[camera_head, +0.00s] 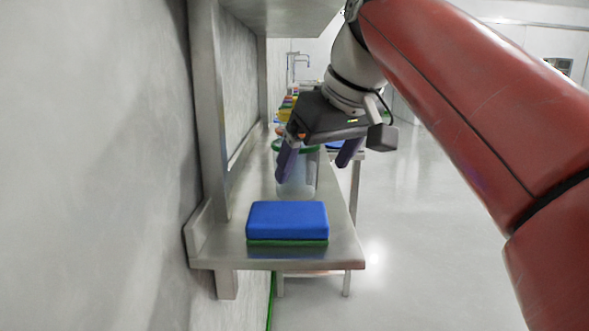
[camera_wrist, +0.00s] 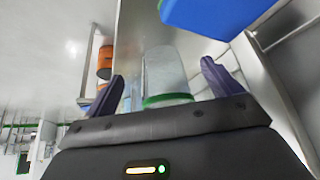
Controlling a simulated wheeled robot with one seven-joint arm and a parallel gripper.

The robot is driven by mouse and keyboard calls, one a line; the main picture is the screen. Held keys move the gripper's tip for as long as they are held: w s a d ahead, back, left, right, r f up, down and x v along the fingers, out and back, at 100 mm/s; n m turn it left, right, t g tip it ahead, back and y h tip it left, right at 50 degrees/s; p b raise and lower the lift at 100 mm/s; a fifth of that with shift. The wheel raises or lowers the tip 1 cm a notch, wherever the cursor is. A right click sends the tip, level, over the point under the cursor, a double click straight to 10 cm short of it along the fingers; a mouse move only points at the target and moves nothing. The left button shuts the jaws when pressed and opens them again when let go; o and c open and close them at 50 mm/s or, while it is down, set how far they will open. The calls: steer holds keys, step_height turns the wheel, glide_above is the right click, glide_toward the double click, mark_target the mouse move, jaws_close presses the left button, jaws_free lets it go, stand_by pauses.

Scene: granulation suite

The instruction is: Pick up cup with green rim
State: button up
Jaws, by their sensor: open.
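The cup with the green rim (camera_head: 296,178) stands on the steel table (camera_head: 342,232), behind a blue block. Its body is clear and its rim is partly hidden by my gripper in the head view. My gripper (camera_head: 317,172) is open above and around the cup's upper part, with one purple finger in front of the cup and the other to its right. In the wrist view the cup (camera_wrist: 165,75) lies between the two open fingers (camera_wrist: 163,86), its green rim close to the palm. I cannot tell whether a finger touches it.
A blue block (camera_head: 287,219) over a green layer lies at the near end of the table. A wall stands close on the left, with a steel post (camera_head: 208,110) and a shelf overhead. Orange containers (camera_wrist: 105,62) show in the wrist view. The floor at right is clear.

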steer(key=w+a, duration=0.2)
steer(key=w, duration=0.1)
steer(key=w+p, duration=0.1)
steer(key=shift+w+a, duration=0.25)
steer(key=shift+a, duration=0.15)
steer(key=shift+w+a+f, duration=0.1)
steer(key=shift+w+f, duration=0.05)
steer(key=shift+f, duration=0.4)
steer(key=c, duration=1.1)
steer(key=shift+o, duration=0.2)
steer(key=shift+r, duration=0.1)
